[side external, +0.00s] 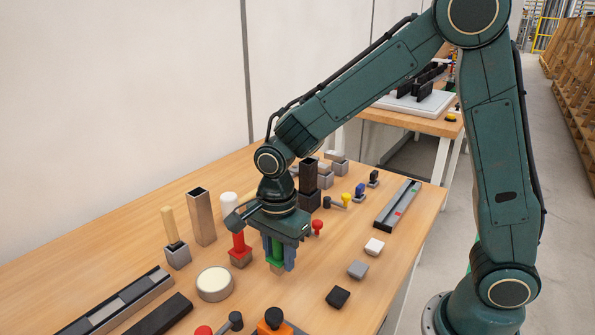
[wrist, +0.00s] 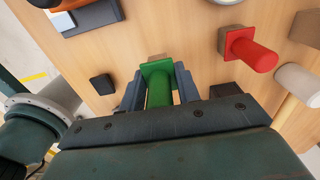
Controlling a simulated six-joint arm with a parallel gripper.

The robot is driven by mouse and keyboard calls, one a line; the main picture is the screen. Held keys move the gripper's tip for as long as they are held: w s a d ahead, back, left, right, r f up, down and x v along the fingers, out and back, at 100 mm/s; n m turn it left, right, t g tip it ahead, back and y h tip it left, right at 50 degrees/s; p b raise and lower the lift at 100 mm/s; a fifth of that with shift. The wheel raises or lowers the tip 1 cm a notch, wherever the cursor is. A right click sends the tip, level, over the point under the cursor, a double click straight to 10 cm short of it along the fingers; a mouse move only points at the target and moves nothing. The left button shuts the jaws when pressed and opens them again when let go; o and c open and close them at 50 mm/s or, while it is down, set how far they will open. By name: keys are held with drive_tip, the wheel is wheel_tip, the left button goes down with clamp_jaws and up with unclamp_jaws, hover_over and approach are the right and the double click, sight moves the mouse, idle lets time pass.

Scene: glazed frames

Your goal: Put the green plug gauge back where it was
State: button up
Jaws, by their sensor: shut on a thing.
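The green plug gauge (side external: 277,247) is upright between the two blue-grey fingers of my gripper (side external: 277,256), which are shut on it. In the wrist view the green plug gauge (wrist: 159,88) shows its handle and square flange between the fingertips of my gripper (wrist: 158,84). A small tan-brown part shows just under the flange; I cannot tell whether it is a block on the table or the gauge's own lower end. A similar red plug gauge (side external: 239,243) stands upright in a brownish block to the left; it also shows in the wrist view (wrist: 250,53).
A white round-topped dish (side external: 214,283), a grey block with a wooden handle (side external: 177,252) and a tall metal tube (side external: 201,217) stand to the left. Black (side external: 338,297), grey (side external: 357,269) and white (side external: 374,246) pieces lie to the right. A grey rail (side external: 398,207) lies near the right edge.

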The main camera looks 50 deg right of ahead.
sight(280, 269)
drive_tip(key=shift+f, duration=2.05)
drive_tip(key=shift+f, duration=0.1)
drive_tip(key=o, duration=1.1)
wheel_tip(280, 269, up, 12)
drive_tip(key=shift+r, duration=0.15)
